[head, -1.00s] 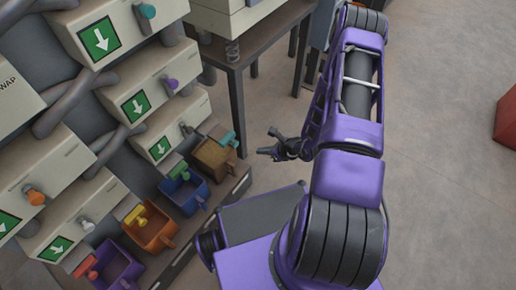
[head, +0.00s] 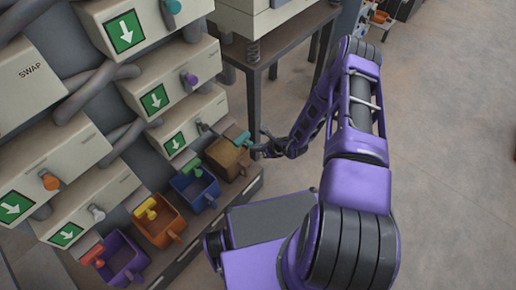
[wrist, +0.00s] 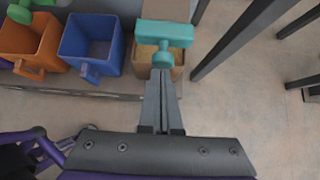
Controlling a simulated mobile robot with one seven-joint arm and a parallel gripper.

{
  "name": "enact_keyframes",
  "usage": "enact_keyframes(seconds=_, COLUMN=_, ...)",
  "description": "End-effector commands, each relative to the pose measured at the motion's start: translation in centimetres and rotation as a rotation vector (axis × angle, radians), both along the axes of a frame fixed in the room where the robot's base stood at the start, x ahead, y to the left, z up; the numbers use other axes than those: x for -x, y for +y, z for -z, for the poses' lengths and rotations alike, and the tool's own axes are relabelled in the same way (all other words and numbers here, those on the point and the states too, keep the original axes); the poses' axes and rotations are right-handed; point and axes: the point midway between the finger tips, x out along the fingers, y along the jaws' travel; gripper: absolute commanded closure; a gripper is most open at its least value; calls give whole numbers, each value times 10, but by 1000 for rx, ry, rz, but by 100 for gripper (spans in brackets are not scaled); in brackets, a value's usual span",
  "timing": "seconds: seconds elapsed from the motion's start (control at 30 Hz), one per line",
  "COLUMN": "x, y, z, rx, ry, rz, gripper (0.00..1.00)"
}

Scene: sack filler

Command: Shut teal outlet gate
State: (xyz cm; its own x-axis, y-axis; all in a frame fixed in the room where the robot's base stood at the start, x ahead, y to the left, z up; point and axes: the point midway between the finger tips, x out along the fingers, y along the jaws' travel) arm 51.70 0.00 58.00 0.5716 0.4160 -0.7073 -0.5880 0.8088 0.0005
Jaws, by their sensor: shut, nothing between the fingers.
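The teal outlet gate (head: 242,138) sits at the right end of the row of coloured gates, above a brown bin (head: 228,158). In the wrist view the teal gate (wrist: 165,32) is a wide bar with a round knob toward me. My gripper (head: 257,150) is just right of the gate in the head view. In the wrist view my gripper (wrist: 162,76) is shut and empty, its tips close to the knob; I cannot tell whether they touch. The fingers hide part of the brown bin.
A blue bin (head: 195,188) with a green gate (head: 192,167) stands left of the brown one, then orange and purple bins. A dark-legged table (head: 278,38) stands behind. Floor to the right is clear.

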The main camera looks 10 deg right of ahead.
Motion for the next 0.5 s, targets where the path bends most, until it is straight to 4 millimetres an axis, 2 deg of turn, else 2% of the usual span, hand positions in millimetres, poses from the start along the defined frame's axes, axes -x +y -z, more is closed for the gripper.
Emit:
enact_keyframes(seconds=0.17, x=-7, y=4, z=2, rx=2, ry=-2, rz=-3, gripper=100)
enact_keyframes(seconds=0.4, x=-44, y=31, z=3, rx=3, ry=-5, rz=-5, gripper=100)
enact_keyframes(seconds=0.5, x=-52, y=37, z=1, rx=1, ry=-3, rz=-1, gripper=100)
